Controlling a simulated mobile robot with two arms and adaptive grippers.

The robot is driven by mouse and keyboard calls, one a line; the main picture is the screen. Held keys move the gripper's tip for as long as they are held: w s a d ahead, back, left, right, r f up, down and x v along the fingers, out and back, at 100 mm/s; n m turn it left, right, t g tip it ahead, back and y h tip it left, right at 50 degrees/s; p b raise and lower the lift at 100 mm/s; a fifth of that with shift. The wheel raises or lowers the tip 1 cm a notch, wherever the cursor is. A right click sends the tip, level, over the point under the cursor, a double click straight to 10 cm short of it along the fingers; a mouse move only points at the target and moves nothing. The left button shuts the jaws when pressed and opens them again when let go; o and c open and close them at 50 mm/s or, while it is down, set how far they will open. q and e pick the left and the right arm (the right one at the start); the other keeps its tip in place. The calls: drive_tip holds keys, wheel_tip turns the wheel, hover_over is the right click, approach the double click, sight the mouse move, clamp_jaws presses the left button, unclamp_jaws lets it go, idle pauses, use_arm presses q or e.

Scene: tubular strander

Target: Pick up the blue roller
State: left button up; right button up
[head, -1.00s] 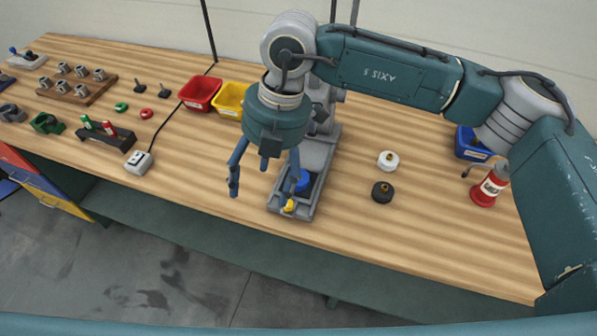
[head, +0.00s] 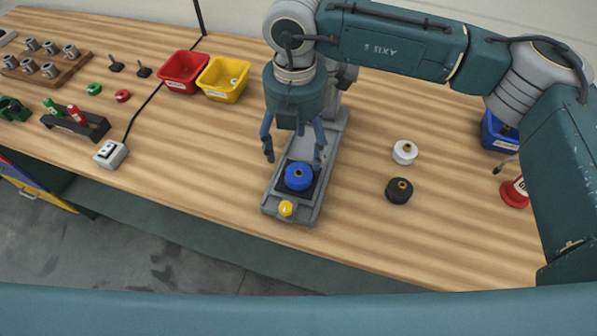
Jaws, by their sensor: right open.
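The blue roller (head: 299,177) sits on a dark square seat in the grey fixture (head: 274,206) at the front middle of the bench. It looks upright, with a brass-coloured centre. A yellow knob (head: 286,208) is on the fixture's front end, just in front of the roller. My right gripper (head: 293,158) points down above and slightly behind the roller. Its fingers are spread open and empty, one to the left of the roller and one close to its right rear. I cannot tell whether a finger touches the roller. My left gripper is not in view.
A white roller (head: 404,152) and a black roller (head: 399,190) stand to the right on clear wood. Red (head: 182,72) and yellow (head: 223,79) bins stand behind left. A white switch box (head: 110,154) with a cable lies left. A blue bin (head: 499,132) is far right.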

sight(299, 173)
drive_tip(key=f, duration=0.2)
drive_tip(key=shift+s+f+p, duration=0.35)
drive_tip(key=shift+f, duration=0.05)
drive_tip(key=f+p, duration=0.2)
drive_tip(key=f, duration=0.1)
drive_tip(key=f+p, duration=0.1)
drive_tip(key=f, duration=0.1)
drive_tip(key=shift+d, duration=0.3)
drive_tip(key=shift+f, duration=0.25)
drive_tip(key=shift+w, duration=0.1)
drive_tip(key=c, duration=1.5)
drive_tip(key=shift+r, duration=0.1)
clamp_jaws()
